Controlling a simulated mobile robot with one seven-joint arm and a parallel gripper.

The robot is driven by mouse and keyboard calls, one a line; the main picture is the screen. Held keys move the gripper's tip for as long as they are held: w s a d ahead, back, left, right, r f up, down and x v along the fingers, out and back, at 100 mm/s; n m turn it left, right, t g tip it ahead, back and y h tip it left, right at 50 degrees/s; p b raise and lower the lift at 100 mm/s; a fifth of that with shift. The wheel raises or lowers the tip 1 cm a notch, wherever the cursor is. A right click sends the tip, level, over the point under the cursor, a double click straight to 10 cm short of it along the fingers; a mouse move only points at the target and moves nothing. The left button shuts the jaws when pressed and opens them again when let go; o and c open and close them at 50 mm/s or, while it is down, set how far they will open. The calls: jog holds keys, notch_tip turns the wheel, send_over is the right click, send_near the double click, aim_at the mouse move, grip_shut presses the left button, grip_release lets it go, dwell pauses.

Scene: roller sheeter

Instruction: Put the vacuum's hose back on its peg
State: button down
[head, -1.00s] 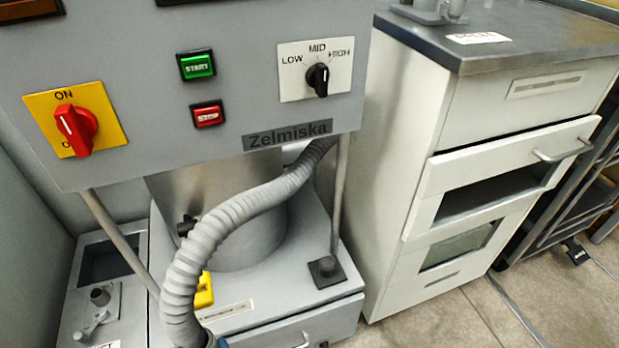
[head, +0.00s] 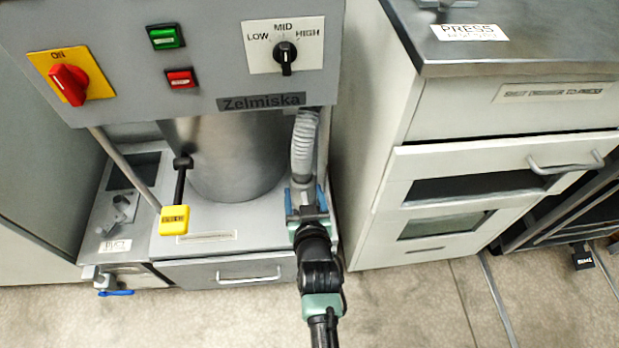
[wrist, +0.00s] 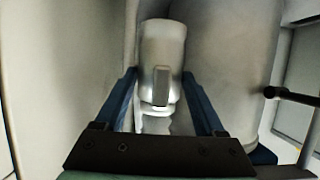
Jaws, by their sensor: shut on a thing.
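The grey ribbed hose (head: 305,148) hangs nearly straight down from under the control panel, at the right of the metal drum. My gripper (head: 306,192) is at its lower end, at the right front of the machine's base. In the wrist view the smooth grey hose end (wrist: 163,58) is between the two blue fingers of my gripper (wrist: 160,95), which are shut on it. The peg is not clear in either view; I cannot tell where it is.
The control panel (head: 190,60) overhangs the hose. The metal drum (head: 228,160) stands to its left, with a black lever and yellow tag (head: 174,220) farther left. A white cabinet (head: 385,150) stands close on the right. The floor in front is clear.

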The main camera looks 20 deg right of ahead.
jog(key=shift+w+d+r, duration=0.2)
jog(key=shift+w+d, duration=0.15)
jog(key=shift+d, duration=0.4)
notch_tip(320, 180, down, 8)
jog(key=b, duration=0.7)
jog(key=shift+f+b, duration=0.4)
dwell(0.4)
jog(key=shift+f+b, duration=0.3)
jog(key=shift+f, duration=0.15)
dwell(0.3)
jog(key=shift+f+b, duration=0.6)
jog(key=shift+f+b, duration=0.8)
jog(key=shift+f, duration=0.1)
dwell(0.7)
